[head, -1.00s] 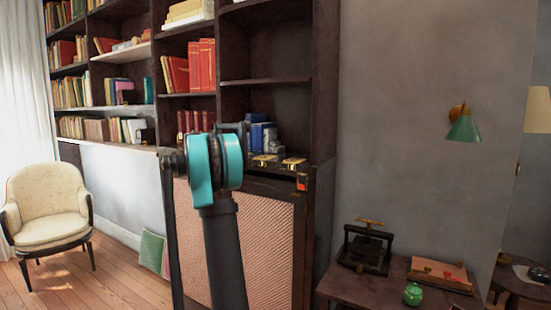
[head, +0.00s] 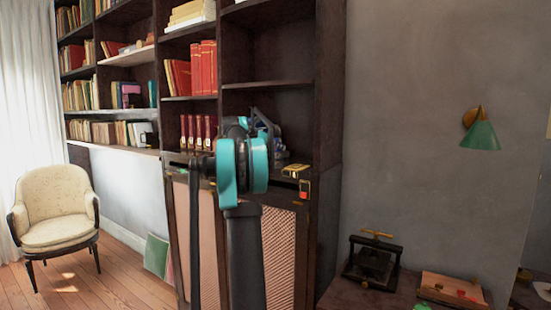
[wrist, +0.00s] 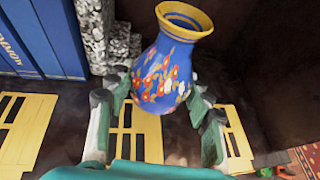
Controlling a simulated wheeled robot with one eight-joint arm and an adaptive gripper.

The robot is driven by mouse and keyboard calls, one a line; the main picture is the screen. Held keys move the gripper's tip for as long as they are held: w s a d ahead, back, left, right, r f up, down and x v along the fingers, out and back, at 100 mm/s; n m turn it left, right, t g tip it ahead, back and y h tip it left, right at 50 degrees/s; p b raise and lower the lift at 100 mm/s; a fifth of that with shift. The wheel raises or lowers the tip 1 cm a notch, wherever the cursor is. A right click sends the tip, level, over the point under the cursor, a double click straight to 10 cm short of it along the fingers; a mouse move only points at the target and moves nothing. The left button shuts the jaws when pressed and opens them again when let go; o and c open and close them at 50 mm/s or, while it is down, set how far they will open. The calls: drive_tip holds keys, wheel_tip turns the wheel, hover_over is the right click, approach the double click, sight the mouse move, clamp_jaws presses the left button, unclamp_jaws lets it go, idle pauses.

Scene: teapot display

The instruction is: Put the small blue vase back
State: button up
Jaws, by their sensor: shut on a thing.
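The small blue vase (wrist: 162,72) has a flared neck with a yellow rim and red and white flowers. It shows in the wrist view between the fingers of my gripper (wrist: 160,92), which is shut on its body. The vase is tilted in that view, its mouth towards the top. A dark surface with yellow cut-out metal pieces (wrist: 28,128) lies below it; whether the vase touches that surface I cannot tell. In the head view my arm hides the vase, and my gripper is mostly hidden in front of the lower right shelf bay.
Blue books (wrist: 40,38) and a rough grey block (wrist: 112,35) stand left of the vase. A dark bookcase upright (head: 328,95) bounds the bay on the right. Gold-coloured pieces (head: 296,170) lie at the shelf's front edge. A press (head: 372,262) stands on the low table at right.

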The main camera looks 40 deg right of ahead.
sight(275, 163)
drive_tip(key=shift+f, duration=2.2)
drive_tip(key=shift+f, duration=0.15)
drive_tip(key=o, duration=1.3)
drive_tip(key=v, duration=1.2)
drive_tip(key=shift+a, duration=0.1)
